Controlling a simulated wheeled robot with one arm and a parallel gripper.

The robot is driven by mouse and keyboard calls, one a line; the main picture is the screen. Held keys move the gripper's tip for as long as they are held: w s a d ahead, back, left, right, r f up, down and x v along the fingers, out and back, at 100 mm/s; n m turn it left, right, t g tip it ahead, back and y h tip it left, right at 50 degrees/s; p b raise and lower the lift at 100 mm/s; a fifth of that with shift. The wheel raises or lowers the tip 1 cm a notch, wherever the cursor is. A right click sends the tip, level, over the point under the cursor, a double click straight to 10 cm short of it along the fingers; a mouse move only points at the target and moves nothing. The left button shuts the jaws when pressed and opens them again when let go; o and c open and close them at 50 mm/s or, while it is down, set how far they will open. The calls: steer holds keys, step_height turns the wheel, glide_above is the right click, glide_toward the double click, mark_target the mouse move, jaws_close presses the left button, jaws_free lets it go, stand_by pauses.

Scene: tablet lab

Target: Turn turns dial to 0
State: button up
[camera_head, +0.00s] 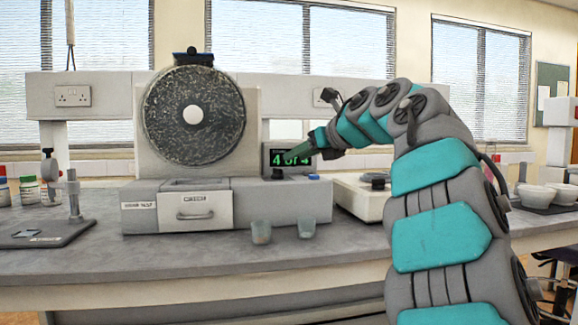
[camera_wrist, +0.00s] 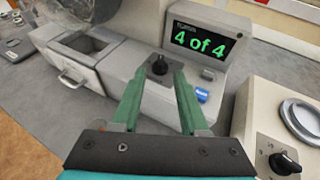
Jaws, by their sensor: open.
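The black turns dial (camera_wrist: 159,64) sits on top of the grey drum machine's base, below a display (camera_wrist: 203,40) that reads "4 of 4" in green. In the head view the dial (camera_head: 277,173) shows in front of the display (camera_head: 291,157). My gripper (camera_wrist: 159,76) is open with its two green fingers pointing toward the dial, one to each side of it in the wrist view. The head view shows my gripper (camera_head: 281,159) just above the dial; contact cannot be made out. The dial's scale marks are too small to read.
A blue button (camera_wrist: 201,95) and a grey button (camera_wrist: 208,74) lie right of the dial. A white device with another black knob (camera_wrist: 285,162) stands further right. The round drum (camera_head: 194,115) rises at left above a drawer (camera_head: 195,212). Two small cups (camera_head: 261,232) stand in front.

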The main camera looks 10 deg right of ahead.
mark_target(283, 180)
steer(key=x, duration=0.4)
steer(key=f+p+x, duration=0.1)
steer(key=x, duration=0.3)
steer(key=shift+s+d, duration=0.15)
steer(key=shift+r, duration=0.1)
jaws_close()
stand_by(0.4)
